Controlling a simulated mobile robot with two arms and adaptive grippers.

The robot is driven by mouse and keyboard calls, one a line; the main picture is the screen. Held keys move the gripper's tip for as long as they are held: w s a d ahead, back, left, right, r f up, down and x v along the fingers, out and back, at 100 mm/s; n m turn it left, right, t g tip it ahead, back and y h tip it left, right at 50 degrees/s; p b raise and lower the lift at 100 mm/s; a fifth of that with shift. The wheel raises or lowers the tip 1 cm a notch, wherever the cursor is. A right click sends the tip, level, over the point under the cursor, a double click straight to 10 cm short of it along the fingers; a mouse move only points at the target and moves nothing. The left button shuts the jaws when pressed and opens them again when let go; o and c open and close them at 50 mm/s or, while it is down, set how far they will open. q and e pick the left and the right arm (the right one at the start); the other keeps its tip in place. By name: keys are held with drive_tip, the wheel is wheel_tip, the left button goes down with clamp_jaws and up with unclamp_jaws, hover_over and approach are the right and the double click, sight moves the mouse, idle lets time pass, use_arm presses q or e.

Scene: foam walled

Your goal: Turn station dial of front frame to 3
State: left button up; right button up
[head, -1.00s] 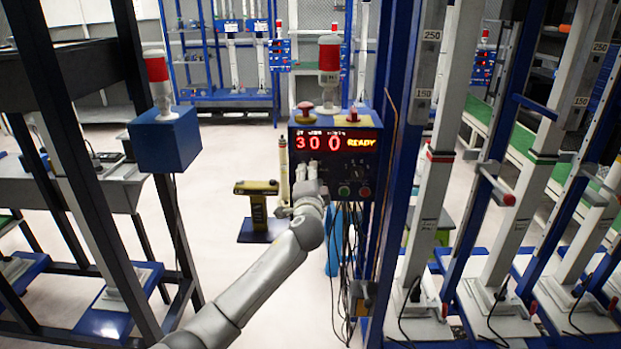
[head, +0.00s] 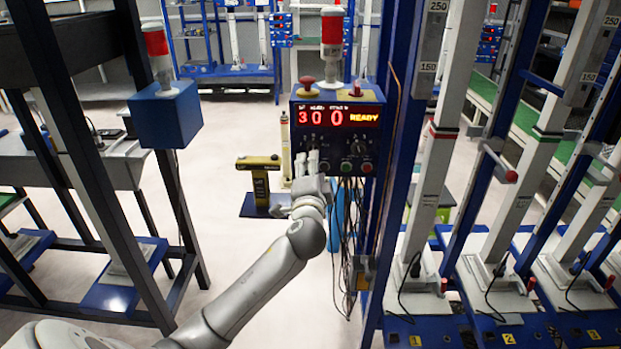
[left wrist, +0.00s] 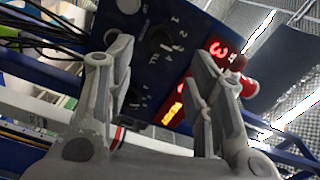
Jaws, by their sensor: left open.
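The control box (head: 340,102) of the front frame has a red display (head: 337,117) reading "300 READY". Its lower panel carries a row of small dials and buttons. My left gripper (head: 309,160) is open and empty in front of the panel's lower left part, partly covering it. In the left wrist view, a dark round dial (left wrist: 161,38) with numbers printed around it shows between the open fingers (left wrist: 162,58). A second dark dial (left wrist: 134,97) is lower, partly behind a finger. I cannot read either dial's setting, or tell contact. My right gripper is in neither view.
A red mushroom button (head: 306,83) and a red-and-white lamp (head: 332,40) top the box. Cables (head: 350,235) hang below it. A blue box with a lamp (head: 165,113) is at left. Frame posts (head: 440,150) stand at right.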

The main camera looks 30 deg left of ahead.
use_arm(q)
drive_tip(key=v, duration=0.3)
drive_tip(key=shift+s, duration=0.2)
drive_tip(key=shift+f, duration=0.1)
idle(0.3)
